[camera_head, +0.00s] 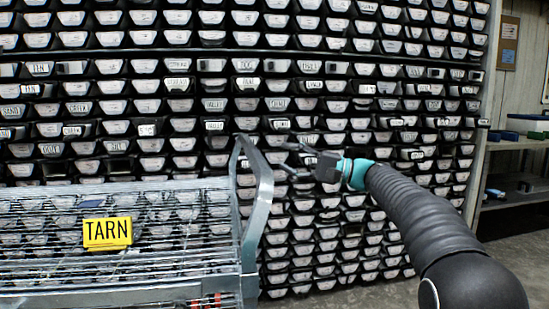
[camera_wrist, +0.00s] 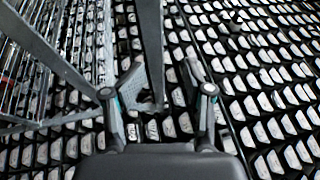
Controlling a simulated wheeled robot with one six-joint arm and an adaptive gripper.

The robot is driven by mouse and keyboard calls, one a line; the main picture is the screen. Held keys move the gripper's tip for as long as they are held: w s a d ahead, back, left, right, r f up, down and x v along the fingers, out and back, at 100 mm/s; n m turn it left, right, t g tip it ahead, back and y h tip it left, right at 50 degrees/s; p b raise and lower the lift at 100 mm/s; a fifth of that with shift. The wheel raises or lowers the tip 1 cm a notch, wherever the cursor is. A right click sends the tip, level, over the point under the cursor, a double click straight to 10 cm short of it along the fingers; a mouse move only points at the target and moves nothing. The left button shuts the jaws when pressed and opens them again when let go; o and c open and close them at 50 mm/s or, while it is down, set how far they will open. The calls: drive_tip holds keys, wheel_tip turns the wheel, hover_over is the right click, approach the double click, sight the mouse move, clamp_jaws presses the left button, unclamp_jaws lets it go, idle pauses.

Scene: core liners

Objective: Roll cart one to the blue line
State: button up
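A grey metal wire cart (camera_head: 170,296) stands at the lower left in the head view, with a yellow sign (camera_head: 107,233) reading TARN. Its upright end handle (camera_head: 259,205) rises on its right side. I cannot tell from the sign whether this is cart one. My gripper (camera_head: 284,160) is just right of the handle's top, fingers pointing left towards it. In the wrist view, my gripper (camera_wrist: 164,78) is open, with a grey handle bar (camera_wrist: 152,45) between the spread fingers. Neither finger clearly touches the bar. No blue line shows in either view.
A tall wall of labelled core trays (camera_head: 330,100) fills the background behind the cart. A shelf (camera_head: 515,143) with blue and green items stands at the far right. Some bare floor (camera_head: 515,260) shows at the lower right.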

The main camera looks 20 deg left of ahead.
sight(253, 155)
drive_tip(key=v, duration=0.8)
drive_tip(key=shift+d+f, duration=0.25)
drive_tip(key=shift+f, duration=0.05)
drive_tip(key=shift+w, duration=0.1)
drive_tip(key=x, duration=0.5)
drive_tip(key=s+x, duration=0.1)
drive_tip(key=x, duration=1.1)
drive_tip(key=shift+s+a+f+b, duration=0.1)
drive_tip(key=shift+s+b, duration=0.25)
drive_tip(key=shift+s, duration=0.1)
drive_tip(key=shift+c, duration=0.3)
clamp_jaws()
